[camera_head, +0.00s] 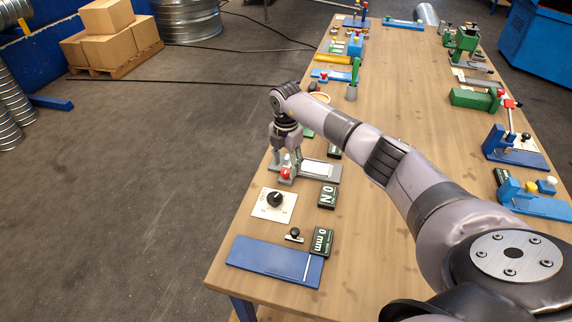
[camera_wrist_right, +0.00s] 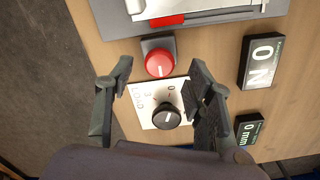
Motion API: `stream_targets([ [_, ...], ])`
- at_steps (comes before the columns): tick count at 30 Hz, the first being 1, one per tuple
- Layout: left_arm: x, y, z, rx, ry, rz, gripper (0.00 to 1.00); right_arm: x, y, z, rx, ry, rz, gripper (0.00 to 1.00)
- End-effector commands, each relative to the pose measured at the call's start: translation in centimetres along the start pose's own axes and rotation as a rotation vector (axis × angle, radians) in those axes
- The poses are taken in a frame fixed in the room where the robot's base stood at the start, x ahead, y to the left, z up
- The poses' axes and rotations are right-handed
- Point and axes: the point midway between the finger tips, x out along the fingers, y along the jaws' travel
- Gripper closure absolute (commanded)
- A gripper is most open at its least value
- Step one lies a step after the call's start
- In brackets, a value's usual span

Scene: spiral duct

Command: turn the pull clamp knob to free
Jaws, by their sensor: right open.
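A round red knob (camera_head: 285,174) with a white pointer line sits on a dark grey block at the near end of a grey clamp fixture (camera_head: 318,170). I take it for the pull clamp knob. In the right wrist view the red knob (camera_wrist_right: 159,64) appears between my fingertips, its line roughly upright. My right gripper (camera_head: 288,160) is open, pointing down over the knob; its fingertips also show in the wrist view (camera_wrist_right: 161,68). I cannot tell how high they are above it. No "free" label is readable. My left gripper is not in view.
A black knob (camera_wrist_right: 167,117) on a white plate marked LOAD lies close by, with a display (camera_head: 327,195) reading 0 N and another (camera_head: 321,241) reading 0 mm. A blue plate (camera_head: 275,260) lies at the near corner. More fixtures line the table (camera_head: 215,275) edges.

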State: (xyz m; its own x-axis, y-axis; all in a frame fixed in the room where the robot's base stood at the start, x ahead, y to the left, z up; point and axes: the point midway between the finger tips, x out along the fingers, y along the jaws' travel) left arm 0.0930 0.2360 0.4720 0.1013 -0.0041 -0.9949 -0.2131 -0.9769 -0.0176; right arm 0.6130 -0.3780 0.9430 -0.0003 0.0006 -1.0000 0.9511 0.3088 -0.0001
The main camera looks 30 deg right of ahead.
Motion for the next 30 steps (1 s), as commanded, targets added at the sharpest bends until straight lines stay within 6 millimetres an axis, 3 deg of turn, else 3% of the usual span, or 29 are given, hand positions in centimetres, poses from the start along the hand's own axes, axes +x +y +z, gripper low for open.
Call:
stream_targets([
  [6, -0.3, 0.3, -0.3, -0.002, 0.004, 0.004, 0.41, 1.9, 0.0, 0.0, 0.000, -0.001, 0.000, 0.51],
  [15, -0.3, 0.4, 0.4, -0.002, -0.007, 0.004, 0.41, 2.2, 0.0, 0.0, 0.000, -0.001, 0.001, 0.51],
  [30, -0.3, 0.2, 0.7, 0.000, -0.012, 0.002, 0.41, 2.1, 0.0, 0.0, 0.000, -0.001, 0.000, 0.84],
])
